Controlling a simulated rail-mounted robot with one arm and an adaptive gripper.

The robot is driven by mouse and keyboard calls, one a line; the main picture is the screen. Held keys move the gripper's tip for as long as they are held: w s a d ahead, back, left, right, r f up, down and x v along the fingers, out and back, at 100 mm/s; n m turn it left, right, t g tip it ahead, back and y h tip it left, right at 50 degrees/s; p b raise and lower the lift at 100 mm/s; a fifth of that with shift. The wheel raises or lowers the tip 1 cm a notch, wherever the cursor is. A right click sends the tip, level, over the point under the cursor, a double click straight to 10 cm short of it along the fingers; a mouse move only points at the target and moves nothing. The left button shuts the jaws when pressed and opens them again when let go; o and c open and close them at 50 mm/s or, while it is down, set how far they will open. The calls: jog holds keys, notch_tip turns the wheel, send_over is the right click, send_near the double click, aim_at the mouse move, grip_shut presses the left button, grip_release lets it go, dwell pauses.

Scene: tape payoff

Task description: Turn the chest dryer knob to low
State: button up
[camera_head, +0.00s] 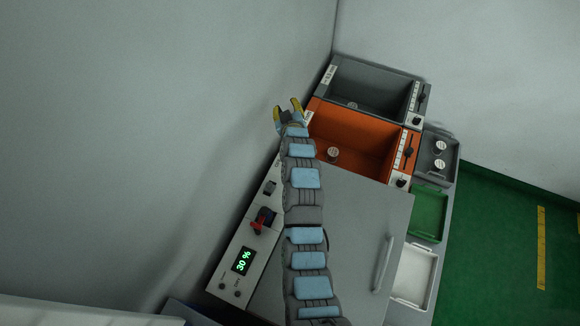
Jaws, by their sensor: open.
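The chest dryer (362,215) is a grey chest with a closed flat lid and a bar handle on its right side. My gripper (287,107) is open and empty, with yellow-tipped fingers. It is up and right of the knob in the picture, near the orange bin's left edge, apart from the knob. My arm covers part of the lid.
An orange open bin (350,124) and a grey open bin (368,72) stand beyond the dryer, each with a round-ended item inside. A dark tray (452,151), green tray (428,212) and white tray (412,274) line the right. A wall rises at left.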

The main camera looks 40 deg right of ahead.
notch_tip(320, 180, down, 6)
jog(key=s+d+n+g+y+b, duration=0.2)
jog(key=n+g+y+b, duration=0.1)
jog(key=g+y+b, duration=0.15)
jog(key=s+a+f+n+g+y+b, duration=0.1)
jog(key=s+a+n+g+y+b, duration=0.3)
jog(key=s, duration=0.6)
jog(key=shift+t+y, duration=0.25)
jog(key=shift+y, duration=0.5)
jog(key=shift+d+b+x, duration=0.25)
jog(key=shift+b+x, duration=0.1)
jog(key=shift+x, duration=2.45)
jog(key=shift+d+b+x, duration=0.25)
jog(key=shift+b+x, duration=0.1)
jog(key=shift+x, duration=2.5)
jog(key=shift+d+b+x, duration=0.25)
jog(key=shift+b+x, duration=0.1)
jog(key=shift+x, duration=2.45)
jog(key=shift+f, duration=0.2)
jog(key=shift+a, duration=0.1)
grip_shut()
